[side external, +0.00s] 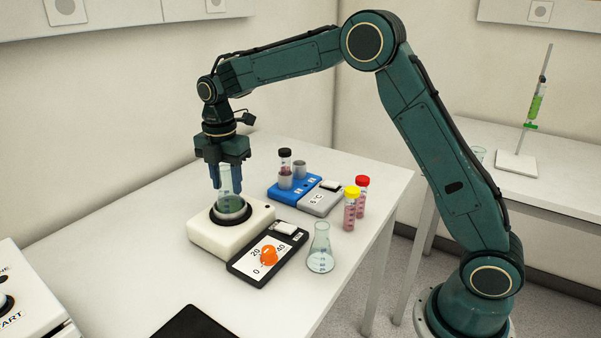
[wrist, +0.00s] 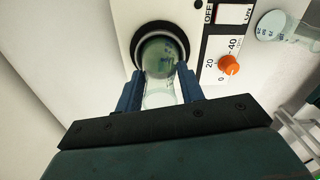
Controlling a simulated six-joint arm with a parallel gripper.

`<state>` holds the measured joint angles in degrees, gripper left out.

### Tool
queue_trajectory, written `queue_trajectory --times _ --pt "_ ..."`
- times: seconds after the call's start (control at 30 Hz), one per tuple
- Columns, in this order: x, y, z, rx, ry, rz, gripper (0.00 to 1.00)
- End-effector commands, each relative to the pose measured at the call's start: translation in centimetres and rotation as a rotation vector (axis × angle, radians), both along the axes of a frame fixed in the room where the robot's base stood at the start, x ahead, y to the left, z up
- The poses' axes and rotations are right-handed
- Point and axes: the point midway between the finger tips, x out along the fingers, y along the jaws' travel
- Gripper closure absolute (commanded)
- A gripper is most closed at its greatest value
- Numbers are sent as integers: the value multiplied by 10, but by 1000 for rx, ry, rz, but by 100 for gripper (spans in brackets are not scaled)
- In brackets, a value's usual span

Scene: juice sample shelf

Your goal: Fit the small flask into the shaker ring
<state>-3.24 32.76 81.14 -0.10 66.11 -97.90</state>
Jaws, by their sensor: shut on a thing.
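The small flask (side external: 226,181) is clear glass with green liquid low in it. My gripper (side external: 225,187) is shut on its neck from above, and the flask looks upright. The shaker is a white box (side external: 258,228) with a dark-rimmed grey ring (side external: 231,217) on top. The flask's lower part is at the ring, inside its outline. In the wrist view the flask's green body (wrist: 158,55) lies within the black ring (wrist: 138,38), between my blue fingers (wrist: 163,88). Whether its base rests on the bottom is hidden.
The shaker's black control panel (side external: 243,262) with an orange knob (side external: 269,255) is in front. A second clear flask (side external: 321,255) stands right of it. Behind are a blue block (side external: 284,192) with vials, a grey unit (side external: 318,203), and yellow-capped (side external: 350,212) and red-capped (side external: 362,190) tubes.

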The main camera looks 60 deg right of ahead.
Motion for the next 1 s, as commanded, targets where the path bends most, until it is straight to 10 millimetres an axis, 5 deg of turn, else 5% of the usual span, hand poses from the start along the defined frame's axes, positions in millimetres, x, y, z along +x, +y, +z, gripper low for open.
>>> queue_trajectory --times 0.97,1.0 --pt "0 0 -13 0 2 0 87" --pt "0 0 -13 0 2 0 54"
